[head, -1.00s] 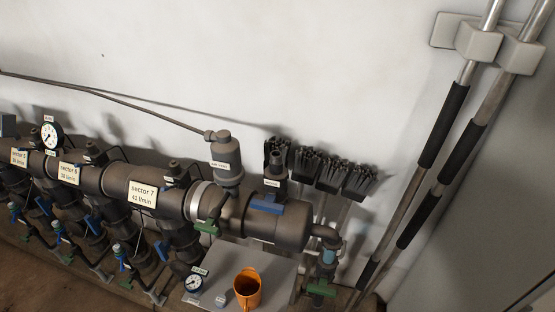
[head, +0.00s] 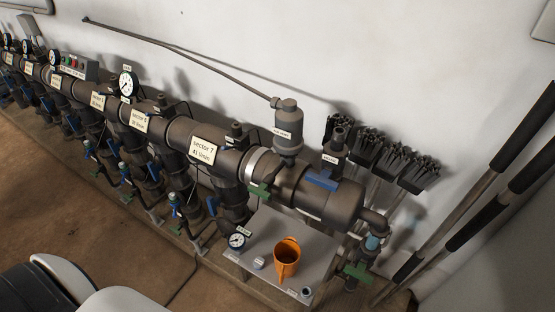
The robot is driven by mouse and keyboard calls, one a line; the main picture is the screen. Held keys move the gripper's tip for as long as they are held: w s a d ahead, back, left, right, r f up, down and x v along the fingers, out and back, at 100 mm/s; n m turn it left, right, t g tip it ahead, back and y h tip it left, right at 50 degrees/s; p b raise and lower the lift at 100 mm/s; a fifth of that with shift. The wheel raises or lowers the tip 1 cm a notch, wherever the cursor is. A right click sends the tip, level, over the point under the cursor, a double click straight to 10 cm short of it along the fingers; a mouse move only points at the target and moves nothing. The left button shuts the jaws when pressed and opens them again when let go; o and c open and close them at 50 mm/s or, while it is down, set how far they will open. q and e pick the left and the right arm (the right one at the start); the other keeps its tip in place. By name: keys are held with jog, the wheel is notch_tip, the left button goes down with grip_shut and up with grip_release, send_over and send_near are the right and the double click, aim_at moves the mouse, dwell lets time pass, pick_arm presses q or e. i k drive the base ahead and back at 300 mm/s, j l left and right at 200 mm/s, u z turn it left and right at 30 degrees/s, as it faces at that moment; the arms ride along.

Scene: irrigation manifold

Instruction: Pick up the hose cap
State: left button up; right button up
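I cannot tell for certain which thing is the hose cap. On the grey plate (head: 318,250) at the manifold's end lie two small things: a pale grey piece (head: 259,262) left of the orange jug, and a small dark round piece with a light rim (head: 305,292) near the plate's front corner. Either could be a cap; both are too small to make out. Neither of my grippers is in view. A white and black part at the lower left looks like my own arm, with no fingers showing.
An orange jug (head: 286,258) stands on the plate between the small pieces. A gauge (head: 237,241) is at the plate's left edge. The dark manifold pipe (head: 225,160) runs behind, with a green-handled valve (head: 356,271) at right. Brushes (head: 395,160) hang behind; poles stand at right.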

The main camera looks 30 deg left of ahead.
aim_at(258, 262)
jog(key=k+j+u, duration=0.1)
jog(key=u, duration=0.35)
jog(key=j+u, duration=0.15)
jog(key=u, duration=0.25)
jog(key=k, duration=0.05)
